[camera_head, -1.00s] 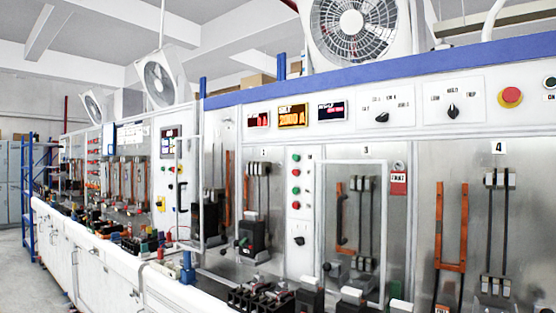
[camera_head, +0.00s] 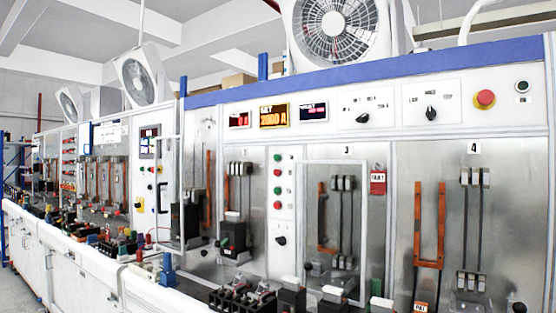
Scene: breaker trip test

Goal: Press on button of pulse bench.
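The pulse bench (camera_head: 400,130) is a long grey panel with a blue top edge, running from the near right to the far left. On its upper right are a red mushroom button on a yellow ring (camera_head: 485,98) and, right of it, a small dark round button in a pale ring (camera_head: 522,86). A small label sits under that dark button, too small to read surely. A column of red and green buttons (camera_head: 278,180) is on the middle panel. Neither of my grippers shows in the view.
Two rotary knobs (camera_head: 431,113) and lit displays (camera_head: 274,115) are on the upper panel. Black breakers (camera_head: 241,298) stand along the front ledge. A clear-fronted framed door (camera_head: 345,225) and orange bars (camera_head: 429,230) are on the panel face. Fans (camera_head: 336,32) stand on top.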

